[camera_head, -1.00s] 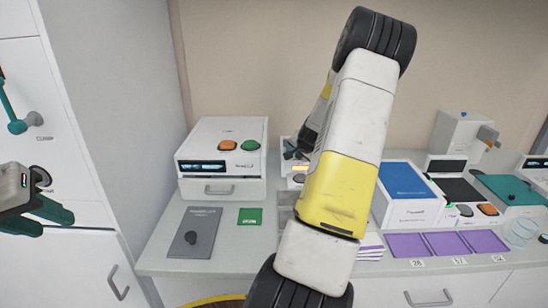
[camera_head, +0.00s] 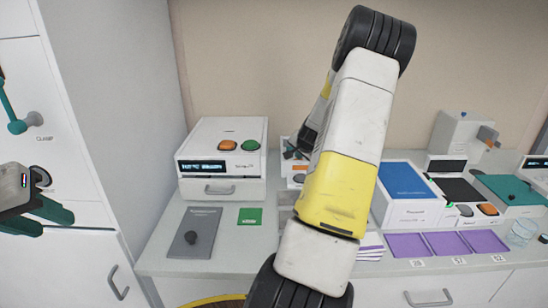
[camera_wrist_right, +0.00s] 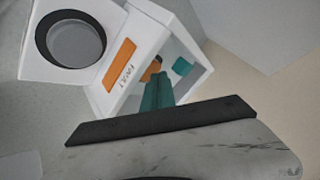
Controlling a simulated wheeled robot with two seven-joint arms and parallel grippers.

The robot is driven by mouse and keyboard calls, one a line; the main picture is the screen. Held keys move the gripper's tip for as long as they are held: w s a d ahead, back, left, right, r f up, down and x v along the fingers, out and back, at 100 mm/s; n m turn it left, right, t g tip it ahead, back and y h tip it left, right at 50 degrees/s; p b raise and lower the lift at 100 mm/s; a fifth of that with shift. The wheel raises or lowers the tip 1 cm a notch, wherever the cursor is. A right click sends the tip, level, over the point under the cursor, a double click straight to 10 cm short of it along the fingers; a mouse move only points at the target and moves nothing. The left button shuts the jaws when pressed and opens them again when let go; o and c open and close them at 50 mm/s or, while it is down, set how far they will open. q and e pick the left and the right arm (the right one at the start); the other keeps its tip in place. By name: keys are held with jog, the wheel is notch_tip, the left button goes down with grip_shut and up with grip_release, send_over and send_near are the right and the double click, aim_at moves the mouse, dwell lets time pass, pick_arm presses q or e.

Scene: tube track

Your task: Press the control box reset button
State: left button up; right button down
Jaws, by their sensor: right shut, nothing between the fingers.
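The control box (camera_wrist_right: 115,85) is white, with an orange strip marked FAULT (camera_wrist_right: 119,65) and a large grey round button (camera_wrist_right: 77,43) in a black ring, in the right wrist view. In the head view the box (camera_head: 286,170) is partly hidden behind my right arm. My right gripper (camera_wrist_right: 158,92) is shut and empty, its teal fingers close to the box's side and apart from the button's face in the picture; I cannot tell whether they touch the box. In the head view this gripper (camera_head: 292,150) is mostly hidden. My left gripper (camera_head: 36,214) is open and empty at far left.
A white instrument (camera_head: 222,165) with orange and green buttons stands left of the control box. A grey plate with a knob (camera_head: 196,232) and a green card (camera_head: 250,216) lie before it. Blue-topped box (camera_head: 404,182) and purple trays (camera_head: 442,244) are at right.

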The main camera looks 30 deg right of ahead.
jog(key=shift+r, duration=0.55)
jog(key=shift+r, duration=2.5)
